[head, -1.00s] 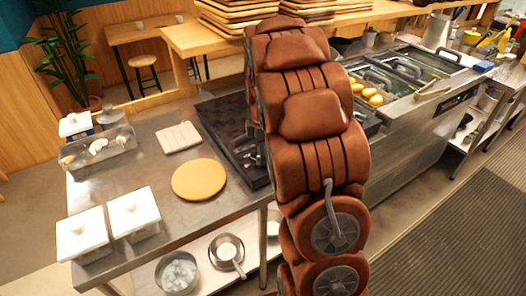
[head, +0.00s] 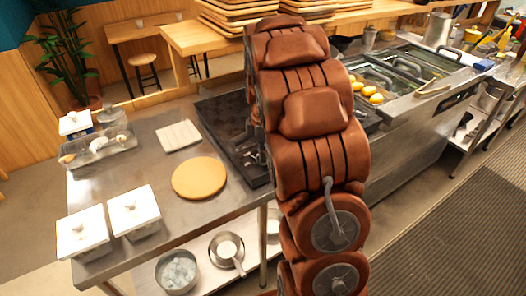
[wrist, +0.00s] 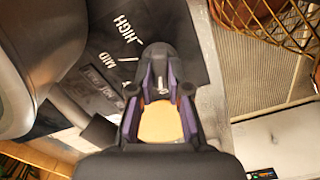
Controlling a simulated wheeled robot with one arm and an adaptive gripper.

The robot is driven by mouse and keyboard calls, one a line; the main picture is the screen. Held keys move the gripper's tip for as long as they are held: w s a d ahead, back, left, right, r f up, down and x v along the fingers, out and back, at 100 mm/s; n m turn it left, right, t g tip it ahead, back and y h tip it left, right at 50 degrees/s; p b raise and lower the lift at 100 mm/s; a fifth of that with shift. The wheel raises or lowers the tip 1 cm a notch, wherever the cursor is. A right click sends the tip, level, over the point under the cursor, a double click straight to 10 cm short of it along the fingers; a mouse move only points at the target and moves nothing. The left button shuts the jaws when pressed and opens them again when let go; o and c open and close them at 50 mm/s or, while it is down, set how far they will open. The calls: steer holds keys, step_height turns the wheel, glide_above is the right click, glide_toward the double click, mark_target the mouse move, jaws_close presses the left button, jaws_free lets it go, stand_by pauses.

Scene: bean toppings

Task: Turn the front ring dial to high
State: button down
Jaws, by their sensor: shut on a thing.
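In the wrist view, my gripper (wrist: 161,88) is shut on a dark dial (wrist: 157,55). Its two purple-padded fingers sit on either side of the dial, and a small light metal piece shows between them. White print on the black panel (wrist: 90,50) reads HIGH and MID, up and to the left of the dial. Another label lower left is too slanted to read surely. A white tick mark lies close to the dial, near MID. In the head view, the dark stove (head: 222,125) stands on the steel counter; my arm hides most of the gripper and dial.
A round tan board (head: 199,178) and a folded cloth (head: 178,135) lie left of the stove. White lidded containers (head: 134,212) stand at the counter's front left. A large dark rounded metal body (wrist: 40,50) fills the wrist view's left, and a wire basket (wrist: 265,20) is upper right.

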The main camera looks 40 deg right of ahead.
steer(key=shift+f, duration=0.1)
steer(key=shift+f+m+b, duration=0.1)
steer(key=shift+m+b, duration=1)
steer(key=m+b, duration=0.2)
steer(key=m, duration=0.1)
steer(key=shift+m+b, duration=0.3)
steer(key=m+b, duration=0.2)
steer(key=m, duration=0.1)
steer(key=shift+m, duration=0.3)
steer(key=m+b, duration=0.1)
steer(key=m, duration=0.2)
steer(key=shift+m, duration=0.3)
steer(key=m+b, duration=0.1)
steer(key=m, duration=0.2)
steer(key=shift+m+b, duration=0.3)
steer(key=shift+m, duration=0.1)
steer(key=m, duration=0.3)
steer(key=shift+m+b, duration=0.3)
steer(key=shift+b, duration=0.05)
steer(key=m, duration=0.6)
steer(key=shift+m, duration=0.3)
